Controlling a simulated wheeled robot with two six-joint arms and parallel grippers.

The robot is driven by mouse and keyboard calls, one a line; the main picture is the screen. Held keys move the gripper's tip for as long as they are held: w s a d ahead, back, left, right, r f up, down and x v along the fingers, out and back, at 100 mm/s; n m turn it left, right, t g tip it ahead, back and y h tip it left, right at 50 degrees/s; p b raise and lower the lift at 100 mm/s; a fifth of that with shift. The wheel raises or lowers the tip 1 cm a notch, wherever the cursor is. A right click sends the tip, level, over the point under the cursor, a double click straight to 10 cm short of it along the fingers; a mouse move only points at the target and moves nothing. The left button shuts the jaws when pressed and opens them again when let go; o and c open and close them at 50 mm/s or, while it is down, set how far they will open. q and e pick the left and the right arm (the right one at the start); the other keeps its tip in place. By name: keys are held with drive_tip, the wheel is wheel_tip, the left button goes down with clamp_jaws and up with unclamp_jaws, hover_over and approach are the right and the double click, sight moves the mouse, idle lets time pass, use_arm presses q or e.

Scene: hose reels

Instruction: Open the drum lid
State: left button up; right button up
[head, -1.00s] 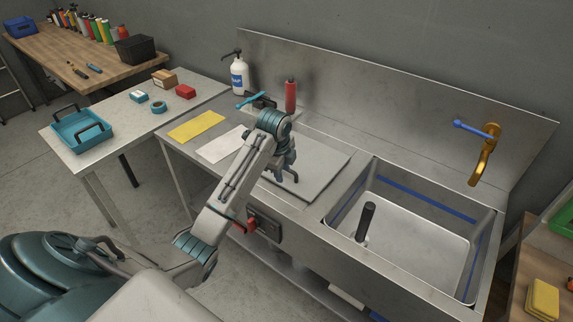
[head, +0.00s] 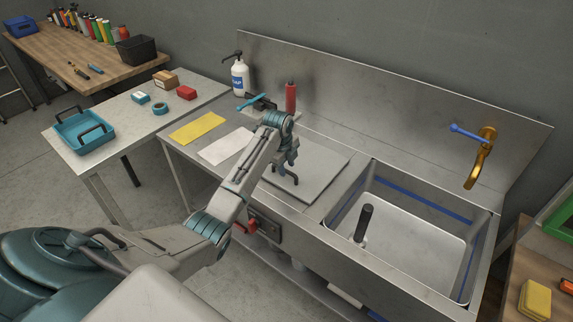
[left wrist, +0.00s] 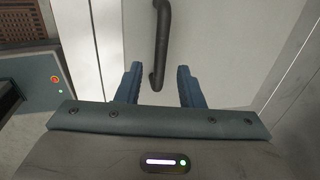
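The drum lid (head: 322,177) is a flat grey square panel, lying closed in the steel counter left of the sink. Its dark bar handle (head: 293,180) stands up near the lid's left front side. My left gripper (head: 287,168) is over the lid at the handle, pointing down. In the left wrist view its two blue fingers (left wrist: 158,75) are apart. The near end of the dark handle (left wrist: 162,38) shows between them, and I see no finger touching it. The pale lid (left wrist: 215,50) fills the middle of that view. My right gripper is not in view.
The sink basin (head: 425,235), with a dark upright post (head: 364,222), lies to the right. A red bottle (head: 291,97) and a white pump bottle (head: 240,76) stand behind. Yellow (head: 197,128) and white sheets lie left of the lid. A red knob (head: 246,228) is on the counter's front.

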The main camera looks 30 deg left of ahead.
use_arm(q)
drive_tip(key=shift+f, duration=0.55)
clamp_jaws()
drive_tip(key=shift+w, duration=0.15)
